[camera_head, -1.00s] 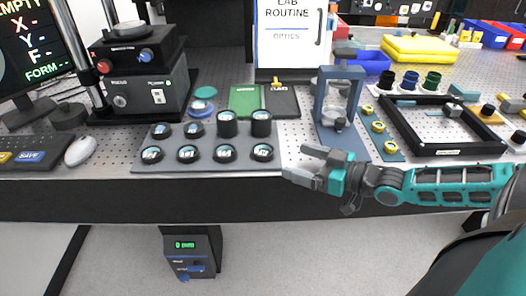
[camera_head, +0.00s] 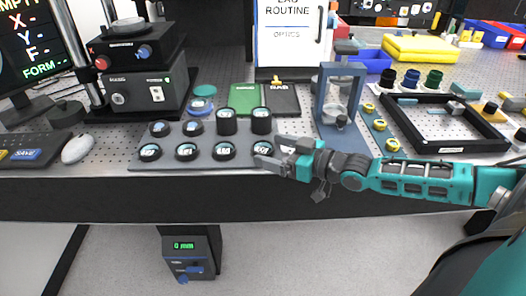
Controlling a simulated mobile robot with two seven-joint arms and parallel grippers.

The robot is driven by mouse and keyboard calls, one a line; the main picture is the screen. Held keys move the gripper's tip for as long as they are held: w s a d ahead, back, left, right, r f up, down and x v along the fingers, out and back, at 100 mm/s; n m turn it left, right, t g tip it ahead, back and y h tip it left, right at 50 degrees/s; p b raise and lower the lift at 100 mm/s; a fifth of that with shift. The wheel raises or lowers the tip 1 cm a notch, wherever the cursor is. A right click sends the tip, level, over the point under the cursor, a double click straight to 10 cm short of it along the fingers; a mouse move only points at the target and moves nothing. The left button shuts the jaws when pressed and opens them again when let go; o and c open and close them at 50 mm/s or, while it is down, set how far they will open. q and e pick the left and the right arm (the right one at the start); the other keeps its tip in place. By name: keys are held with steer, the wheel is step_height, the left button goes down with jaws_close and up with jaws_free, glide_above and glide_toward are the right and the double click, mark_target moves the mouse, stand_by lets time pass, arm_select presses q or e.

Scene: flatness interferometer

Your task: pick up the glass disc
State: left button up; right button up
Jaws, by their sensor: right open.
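Several round glass discs in black ring holders sit on a dark grey mat (camera_head: 205,163). The front row has the leftmost disc (camera_head: 150,151) with pale marks and the rightmost disc (camera_head: 263,148); two taller black holders (camera_head: 227,121) stand behind on the right. I cannot tell which disc the task means. My right gripper (camera_head: 266,152) is open and empty, its fingers pointing left at the mat's right edge. Its fingertips overlap the rightmost front disc in the picture; contact cannot be told. My left gripper is not in view.
A blue-grey upright frame (camera_head: 320,110) stands just beyond my right gripper. A black square frame (camera_head: 440,147) lies to the right. An instrument with a black stage (camera_head: 150,90) stands at the left, near a white mouse (camera_head: 77,149). The table's front edge (camera_head: 180,186) is close.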

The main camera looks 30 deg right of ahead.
steer(key=shift+w+a+f, duration=0.1)
steer(key=shift+w+a, duration=0.1)
steer(key=shift+w, duration=0.35)
steer(key=c, duration=1.3)
